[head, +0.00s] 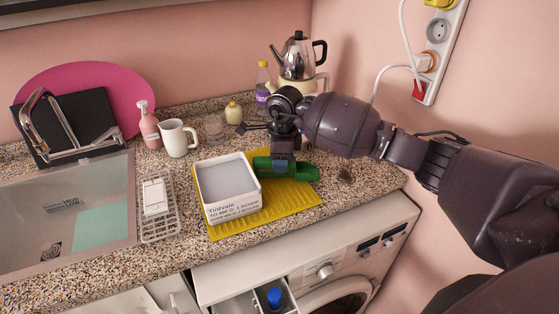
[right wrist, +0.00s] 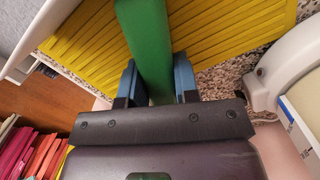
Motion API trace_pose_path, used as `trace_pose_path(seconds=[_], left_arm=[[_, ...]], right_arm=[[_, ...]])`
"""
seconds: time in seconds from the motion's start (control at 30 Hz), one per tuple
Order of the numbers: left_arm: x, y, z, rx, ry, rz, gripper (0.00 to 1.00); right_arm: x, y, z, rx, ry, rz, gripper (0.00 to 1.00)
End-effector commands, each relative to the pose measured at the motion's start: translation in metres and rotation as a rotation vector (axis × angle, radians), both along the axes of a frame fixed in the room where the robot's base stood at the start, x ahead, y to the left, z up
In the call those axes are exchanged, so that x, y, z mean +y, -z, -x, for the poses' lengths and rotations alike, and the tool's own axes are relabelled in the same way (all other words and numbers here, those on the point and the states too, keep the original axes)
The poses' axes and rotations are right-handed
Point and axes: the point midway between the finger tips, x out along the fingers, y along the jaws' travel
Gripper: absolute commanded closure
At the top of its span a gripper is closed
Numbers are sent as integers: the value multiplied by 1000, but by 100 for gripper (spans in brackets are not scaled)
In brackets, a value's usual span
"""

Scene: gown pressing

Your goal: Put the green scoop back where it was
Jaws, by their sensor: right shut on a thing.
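The green scoop (head: 305,172) is over the right rear part of the ribbed yellow mat (head: 270,207), to the right of the white open box. My right gripper (head: 281,164) points down from above and is shut on the scoop. In the right wrist view the scoop's green handle (right wrist: 147,35) runs between the two blue fingers of the gripper (right wrist: 156,75). I cannot tell whether the scoop touches the mat. My left gripper is not in view.
The white box (head: 228,210) stands on the mat's left part. A white mug (head: 178,138), a kettle (head: 298,62) and a purple-labelled bottle (head: 262,82) stand behind. The sink (head: 95,215) is left. A drawer with a blue cap (head: 274,297) is open below the counter.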

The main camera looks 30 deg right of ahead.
Motion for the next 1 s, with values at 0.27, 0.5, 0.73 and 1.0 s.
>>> trace_pose_path(seconds=[0.27,0.5,0.73,1.0], left_arm=[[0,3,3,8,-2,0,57],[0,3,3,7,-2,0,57],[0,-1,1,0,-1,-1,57],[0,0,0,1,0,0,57]], right_arm=[[0,3,0,1,0,0,46],[0,2,0,1,0,0,46],[-1,-16,0,-2,0,1,46],[-4,-68,1,-4,0,2,46]])
